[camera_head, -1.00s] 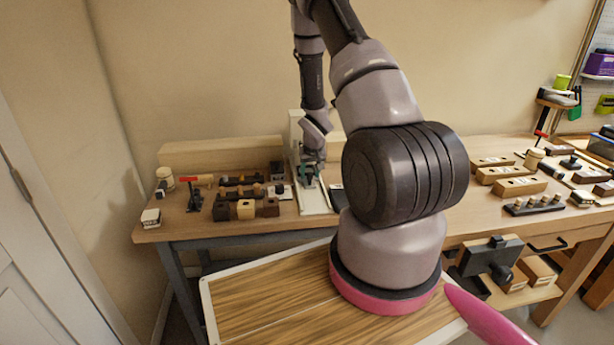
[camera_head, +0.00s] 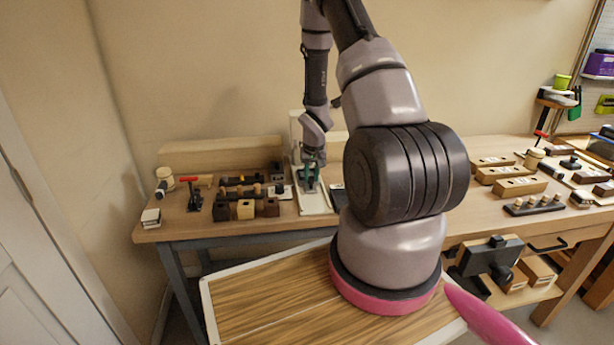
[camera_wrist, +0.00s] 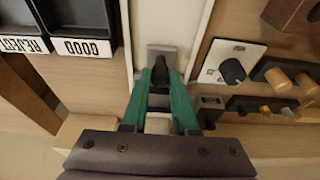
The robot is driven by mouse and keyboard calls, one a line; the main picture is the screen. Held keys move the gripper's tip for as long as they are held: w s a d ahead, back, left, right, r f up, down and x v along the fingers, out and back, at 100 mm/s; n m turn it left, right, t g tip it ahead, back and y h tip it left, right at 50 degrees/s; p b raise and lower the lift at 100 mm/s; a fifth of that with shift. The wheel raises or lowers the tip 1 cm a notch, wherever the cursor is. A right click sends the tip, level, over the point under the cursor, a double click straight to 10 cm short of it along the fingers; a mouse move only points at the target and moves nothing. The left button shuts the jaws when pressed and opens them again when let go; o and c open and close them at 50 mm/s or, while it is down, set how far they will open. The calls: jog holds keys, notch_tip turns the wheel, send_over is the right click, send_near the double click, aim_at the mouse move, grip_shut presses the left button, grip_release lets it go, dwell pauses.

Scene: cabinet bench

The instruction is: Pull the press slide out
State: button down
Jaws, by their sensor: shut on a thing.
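The press (camera_head: 297,128) is a white upright unit at the back of the bench, with a pale base strip (camera_head: 315,201) running toward the front edge. The slide (camera_wrist: 159,52) shows in the wrist view as a grey plate with a dark knob on the white strip. My gripper (camera_wrist: 161,82) has green fingers closed around the dark knob. In the head view my gripper (camera_head: 312,178) is small, low over the pale strip and partly hidden by my wrist.
Bins labelled "REJECT" (camera_wrist: 24,43) and "GOOD" (camera_wrist: 84,46) lie beside the strip. A white dial panel (camera_wrist: 228,68) and wooden pegs (camera_wrist: 279,80) stand on its other side. A red-handled clamp (camera_head: 194,192) and several blocks (camera_head: 245,208) crowd the bench left of the press.

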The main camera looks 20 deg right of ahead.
jog(key=shift+s+a+g, duration=0.15)
jog(key=shift+s+g, duration=0.15)
jog(key=shift+s, duration=0.35)
jog(key=shift+s+a+g+y, duration=0.25)
jog(key=shift+s+g, duration=0.3)
jog(key=shift+s, duration=0.25)
jog(key=shift+s+a+g+y, duration=0.15)
jog(key=shift+s+a+g, duration=0.1)
jog(key=shift+s+g, duration=0.45)
jog(key=shift+s, duration=0.15)
jog(key=shift+s+a, duration=0.25)
jog(key=shift+s, duration=0.55)
jog(key=shift+s+a, duration=0.2)
jog(key=shift+s, duration=0.65)
jog(key=shift+s+a, duration=0.2)
jog(key=shift+s, duration=0.45)
jog(key=c, duration=0.7)
grip_release()
